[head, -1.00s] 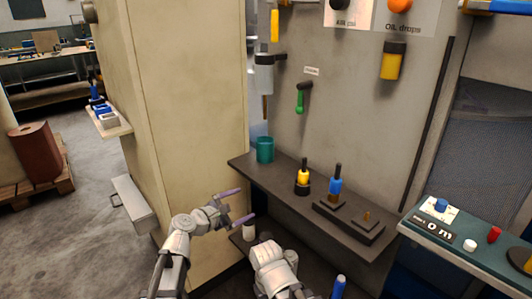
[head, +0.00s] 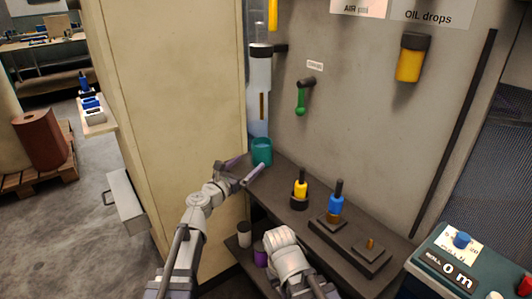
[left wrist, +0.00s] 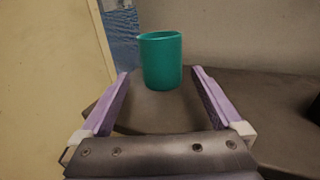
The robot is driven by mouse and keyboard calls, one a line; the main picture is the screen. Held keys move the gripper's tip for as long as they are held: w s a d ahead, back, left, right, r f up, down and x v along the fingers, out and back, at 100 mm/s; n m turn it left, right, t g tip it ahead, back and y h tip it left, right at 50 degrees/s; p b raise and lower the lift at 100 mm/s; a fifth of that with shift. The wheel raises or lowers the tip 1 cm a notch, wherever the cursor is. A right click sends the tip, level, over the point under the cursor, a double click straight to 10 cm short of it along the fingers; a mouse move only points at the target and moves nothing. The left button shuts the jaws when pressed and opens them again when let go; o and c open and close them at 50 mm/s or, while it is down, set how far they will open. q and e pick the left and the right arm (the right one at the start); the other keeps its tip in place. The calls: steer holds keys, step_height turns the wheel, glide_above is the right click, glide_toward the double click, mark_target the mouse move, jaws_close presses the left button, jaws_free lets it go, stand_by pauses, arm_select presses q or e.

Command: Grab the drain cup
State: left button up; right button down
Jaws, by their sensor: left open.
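The drain cup appears to be the teal cup (head: 262,151), upright at the left end of the dark shelf (head: 272,182). It also shows in the left wrist view (left wrist: 160,62), ahead of and between the fingertips. My left gripper (head: 249,166) is open and empty, with its lilac fingers pointing at the cup from the front left. In the left wrist view the left gripper (left wrist: 160,78) shows a clear gap on both sides of the cup, which seems just beyond the tips.
A clear cylinder (head: 259,95) hangs on the wall above the cup. Yellow (head: 300,186) and blue (head: 336,203) handled tools stand further right on the shelf. The cream cabinet (head: 165,110) is close on the left.

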mark_target(257, 155)
arm_select(q)
steer(key=shift+r+x, duration=0.2)
steer(key=shift+x, duration=3.7)
steer(key=shift+s+d, duration=0.1)
steer(key=shift+c, duration=0.2)
steer(key=c, duration=1.3)
step_height(257, 155, up, 10)
steer(key=p, duration=1)
